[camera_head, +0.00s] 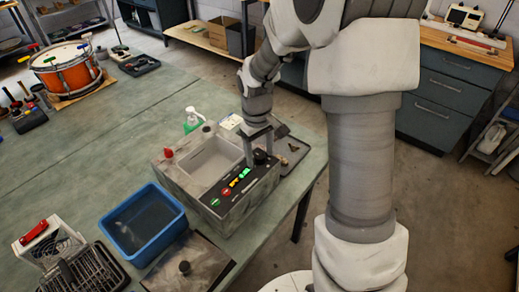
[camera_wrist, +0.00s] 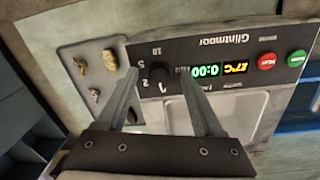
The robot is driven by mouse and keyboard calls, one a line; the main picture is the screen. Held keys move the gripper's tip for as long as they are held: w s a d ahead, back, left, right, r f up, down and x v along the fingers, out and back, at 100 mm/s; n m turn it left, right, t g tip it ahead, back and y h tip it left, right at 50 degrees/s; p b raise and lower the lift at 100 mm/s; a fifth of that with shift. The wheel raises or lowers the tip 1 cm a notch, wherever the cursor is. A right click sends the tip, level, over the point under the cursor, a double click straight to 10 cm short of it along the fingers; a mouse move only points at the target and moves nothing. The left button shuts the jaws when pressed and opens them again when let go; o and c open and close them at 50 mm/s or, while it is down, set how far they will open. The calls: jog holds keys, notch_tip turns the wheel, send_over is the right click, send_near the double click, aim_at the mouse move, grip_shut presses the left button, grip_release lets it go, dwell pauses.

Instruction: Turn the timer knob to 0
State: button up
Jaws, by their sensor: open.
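The timer knob (camera_wrist: 158,73) is a dark round knob on the black control panel, with printed numbers around it. Its pointer is too dark to read. In the wrist view my gripper (camera_wrist: 160,78) is open, with one finger on either side of the knob. I cannot tell whether a finger touches it. The lit display (camera_wrist: 219,70) next to the knob shows 0:00 in green and a yellow temperature reading. In the head view my gripper (camera_head: 258,147) reaches down to the knob end of the panel on the grey machine (camera_head: 177,181).
A red button (camera_wrist: 266,62) and a green button (camera_wrist: 296,58) sit beyond the display. A tray with small brass-coloured parts (camera_wrist: 110,60) lies beside the machine. An orange drum (camera_head: 66,75) is farther back.

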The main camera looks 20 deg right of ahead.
aim_at(257, 158)
notch_tip(257, 158, up, 18)
jog(key=p, duration=0.1)
jog(key=shift+s+a+f, duration=0.15)
jog(key=shift+a+f, duration=0.1)
jog(key=shift+a, duration=0.15)
